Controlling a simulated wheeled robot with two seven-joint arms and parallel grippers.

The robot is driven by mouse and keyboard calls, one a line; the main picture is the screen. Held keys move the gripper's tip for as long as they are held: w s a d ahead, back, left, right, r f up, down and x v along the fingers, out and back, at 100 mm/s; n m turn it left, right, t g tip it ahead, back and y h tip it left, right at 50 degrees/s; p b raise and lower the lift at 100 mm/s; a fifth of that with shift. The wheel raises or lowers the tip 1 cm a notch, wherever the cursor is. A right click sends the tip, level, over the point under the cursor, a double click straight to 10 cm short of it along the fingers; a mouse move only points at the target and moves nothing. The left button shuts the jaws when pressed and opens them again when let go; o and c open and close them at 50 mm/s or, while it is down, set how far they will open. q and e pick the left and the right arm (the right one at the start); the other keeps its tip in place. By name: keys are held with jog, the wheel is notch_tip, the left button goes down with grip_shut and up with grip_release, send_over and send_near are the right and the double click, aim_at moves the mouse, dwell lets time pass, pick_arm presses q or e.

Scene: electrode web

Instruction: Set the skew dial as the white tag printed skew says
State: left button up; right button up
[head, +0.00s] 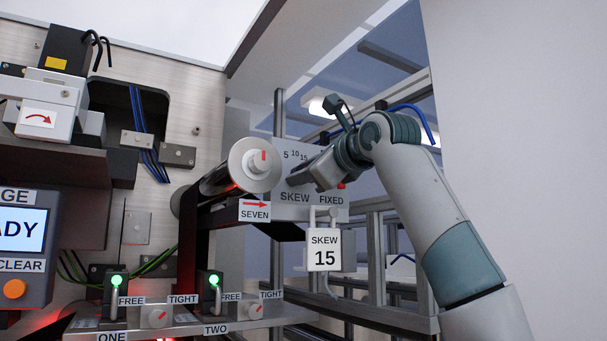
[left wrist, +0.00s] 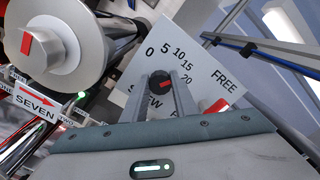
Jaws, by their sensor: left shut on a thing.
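The white tag (head: 324,262) hangs below the skew panel on a hook and reads SKEW 15. The pale skew panel (head: 283,181) carries a number scale; in the left wrist view (left wrist: 215,75) it runs 0, 5, 10, 15, 20. The skew dial (left wrist: 160,80) is a small dark knob with a red mark. The mark slants toward the right, seemingly near the 20; the exact reading is unclear. My left gripper (left wrist: 162,82) is shut on the dial, a finger on each side. In the head view the gripper (head: 300,178) hides the dial. My right gripper is out of view.
A red lever or knob (left wrist: 215,106) sits close to the right finger, by FREE and FIXED. A large roller (head: 245,165) with a SEVEN label (head: 254,211) stands just left of the panel. FREE/TIGHT knobs (head: 255,309) lie lower left. A metal frame stands behind.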

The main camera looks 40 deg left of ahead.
pick_arm(q)
jog(key=shift+f, duration=0.1)
jog(key=o, duration=1)
jog(key=shift+o, duration=0.2)
jog(key=shift+d, duration=0.15)
jog(key=b+v, duration=0.5)
jog(key=v, duration=1.2)
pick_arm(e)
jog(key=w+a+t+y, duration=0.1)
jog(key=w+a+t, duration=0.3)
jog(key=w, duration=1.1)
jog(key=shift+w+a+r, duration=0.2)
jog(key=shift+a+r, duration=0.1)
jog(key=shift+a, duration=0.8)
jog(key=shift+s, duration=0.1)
